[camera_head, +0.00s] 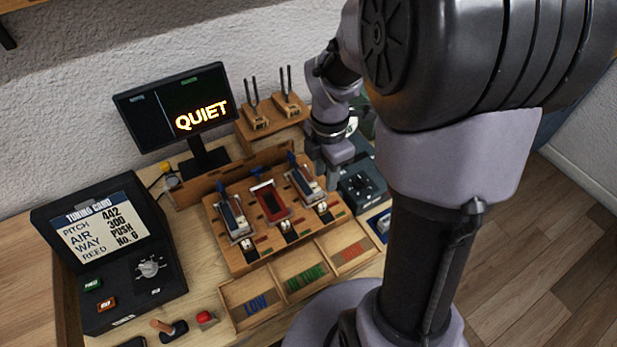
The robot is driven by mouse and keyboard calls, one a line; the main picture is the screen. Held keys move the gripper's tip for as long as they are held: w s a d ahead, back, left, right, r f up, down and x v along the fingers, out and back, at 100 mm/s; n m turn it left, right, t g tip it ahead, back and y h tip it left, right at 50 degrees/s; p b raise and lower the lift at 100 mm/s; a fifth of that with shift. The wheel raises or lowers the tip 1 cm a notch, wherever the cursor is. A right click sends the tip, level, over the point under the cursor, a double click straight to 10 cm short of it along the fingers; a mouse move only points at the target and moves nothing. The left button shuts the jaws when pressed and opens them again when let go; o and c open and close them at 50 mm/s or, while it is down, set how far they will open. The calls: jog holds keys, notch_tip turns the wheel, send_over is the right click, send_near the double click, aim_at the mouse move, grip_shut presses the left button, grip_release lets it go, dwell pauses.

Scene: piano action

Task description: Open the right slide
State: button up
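The wooden action block (243,258) sits on the bench and carries three slide units side by side. The right slide (305,184) is a pale and blue piece at the block's right end, with a small metal fitting (322,208) in front of it. The middle unit (269,203) is dark red with a pale frame, and the left slide (234,217) is pale and blue. My gripper (327,172) points down beside the right slide's far end. Its fingertips are small and partly hidden, so I cannot tell their opening or whether they touch the slide.
A monitor (180,110) reading "QUIET" stands behind left. Tuning forks (255,115) stand on a wooden stand at the back. A tuning card box (110,250) is at left. Labelled trays (262,297) lie in front. A dark device (362,188) is close right of my gripper.

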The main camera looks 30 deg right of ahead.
aim_at(322, 204)
notch_tip(322, 204, down, 12)
jog(key=b, duration=0.4)
jog(key=shift+w+a+r, duration=0.1)
grip_shut()
jog(key=shift+r, duration=0.1)
dwell(0.9)
